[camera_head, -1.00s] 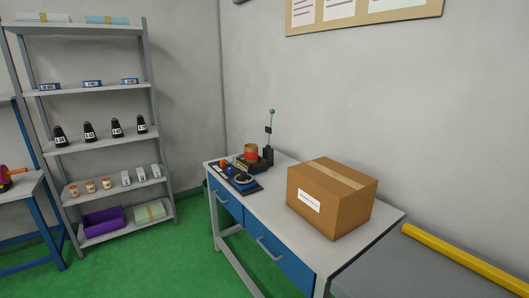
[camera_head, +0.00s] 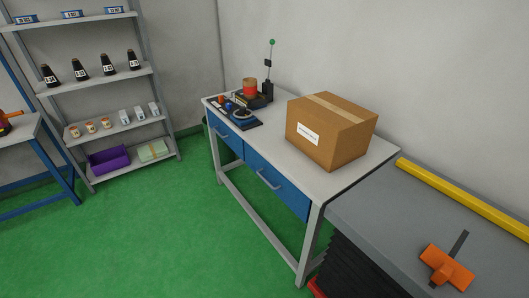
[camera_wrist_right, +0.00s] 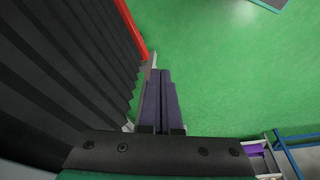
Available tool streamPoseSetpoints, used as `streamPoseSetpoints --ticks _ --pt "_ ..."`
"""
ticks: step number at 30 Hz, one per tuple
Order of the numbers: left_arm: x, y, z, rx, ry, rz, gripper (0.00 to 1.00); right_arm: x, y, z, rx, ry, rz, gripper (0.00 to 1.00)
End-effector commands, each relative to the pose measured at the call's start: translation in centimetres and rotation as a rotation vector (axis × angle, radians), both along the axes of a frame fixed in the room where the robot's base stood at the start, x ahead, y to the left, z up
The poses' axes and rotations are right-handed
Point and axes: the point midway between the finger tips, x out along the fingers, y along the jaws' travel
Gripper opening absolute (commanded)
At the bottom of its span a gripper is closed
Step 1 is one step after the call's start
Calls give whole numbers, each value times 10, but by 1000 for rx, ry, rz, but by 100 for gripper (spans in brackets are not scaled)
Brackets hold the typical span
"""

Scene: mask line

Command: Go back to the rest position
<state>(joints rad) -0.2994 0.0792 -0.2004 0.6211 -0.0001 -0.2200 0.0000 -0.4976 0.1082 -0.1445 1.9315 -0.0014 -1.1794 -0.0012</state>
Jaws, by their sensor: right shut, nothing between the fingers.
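My right gripper (camera_wrist_right: 160,75) shows in the right wrist view. Its two dark fingers lie together with nothing between them, pointing over the green floor. The fingers are close beside a black pleated skirt (camera_wrist_right: 75,65), but I cannot tell whether they touch it. Neither gripper shows in the head view, and my left gripper is not in view at all.
A grey-topped table (camera_head: 375,205) with a yellow bar (camera_head: 465,200) and an orange tool (camera_head: 446,268) stands at right. Beside it, a workbench (camera_head: 285,180) holds a cardboard box (camera_head: 335,140). A shelf rack (camera_head: 95,88) stands at left. The green floor (camera_head: 150,230) between is clear.

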Motion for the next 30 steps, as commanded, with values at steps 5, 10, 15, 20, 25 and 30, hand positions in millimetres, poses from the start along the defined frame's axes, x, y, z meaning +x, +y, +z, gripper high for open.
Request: streamPoseSetpoints --ticks 5,10,15,20,25,30 --pt "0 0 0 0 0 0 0 -32 -4 -91 -4 52 7 0" --pt "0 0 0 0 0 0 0 -107 -16 -184 -12 109 20 0" --pt "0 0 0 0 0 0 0 -178 -29 -225 -18 146 29 0" --pt "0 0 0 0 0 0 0 -196 -33 -231 -19 152 32 0" --pt "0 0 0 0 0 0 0 -196 -33 -231 -19 152 32 0" --pt "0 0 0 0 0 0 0 -196 -33 -231 -19 152 32 0"
